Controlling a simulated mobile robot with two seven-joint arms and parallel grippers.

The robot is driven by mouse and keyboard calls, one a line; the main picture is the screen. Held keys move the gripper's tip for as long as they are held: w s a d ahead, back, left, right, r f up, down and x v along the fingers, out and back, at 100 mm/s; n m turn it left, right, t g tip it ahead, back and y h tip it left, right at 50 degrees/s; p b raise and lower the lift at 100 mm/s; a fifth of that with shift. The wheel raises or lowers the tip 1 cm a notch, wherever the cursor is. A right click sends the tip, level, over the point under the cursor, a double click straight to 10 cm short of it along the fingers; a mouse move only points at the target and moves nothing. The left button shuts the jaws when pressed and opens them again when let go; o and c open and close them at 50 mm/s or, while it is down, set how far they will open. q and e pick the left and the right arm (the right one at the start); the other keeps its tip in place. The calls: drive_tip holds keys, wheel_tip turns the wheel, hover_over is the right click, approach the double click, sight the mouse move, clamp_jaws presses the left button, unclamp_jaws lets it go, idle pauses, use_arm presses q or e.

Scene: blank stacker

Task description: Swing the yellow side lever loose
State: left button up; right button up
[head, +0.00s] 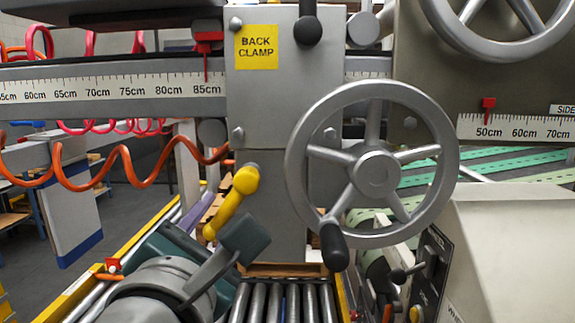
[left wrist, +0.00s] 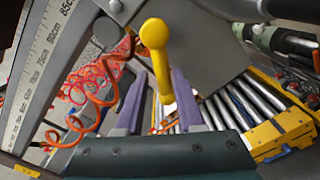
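The yellow side lever (head: 231,203) hangs from a pivot on the grey clamp column, angled down and to the left in the head view. It also shows in the left wrist view (left wrist: 158,55), its rounded head at the top and its shaft running down between my fingers. My left gripper (head: 203,222) is beside the lever's lower end, partly hidden by its own dark body. In the left wrist view its purple fingers (left wrist: 159,76) stand apart with gaps to the lever on both sides; contact does not show. My right gripper is not in view.
A large grey handwheel (head: 375,168) with a black handle is right of the lever. A "BACK CLAMP" label (head: 256,47) marks the column. An orange coiled hose (head: 95,180) hangs at left. Rollers (head: 285,300) lie below. A ruler beam (head: 120,88) crosses above.

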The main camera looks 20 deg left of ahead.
use_arm(q)
drive_tip(key=r+m+p, duration=0.1)
drive_tip(key=m+p, duration=0.2)
drive_tip(key=a+r+m+p, duration=0.1)
drive_tip(key=m+p, duration=0.1)
drive_tip(key=p, duration=0.2)
drive_tip(key=r+m+p, duration=0.1)
drive_tip(key=m+p, duration=0.2)
drive_tip(key=shift+s+a+r+m, duration=0.25)
drive_tip(key=shift+s+a+m, duration=0.05)
drive_tip(key=shift+a, duration=0.1)
drive_tip(key=p+v, duration=0.2)
drive_tip(key=v, duration=0.7)
drive_tip(key=shift+p, duration=0.35)
idle(0.6)
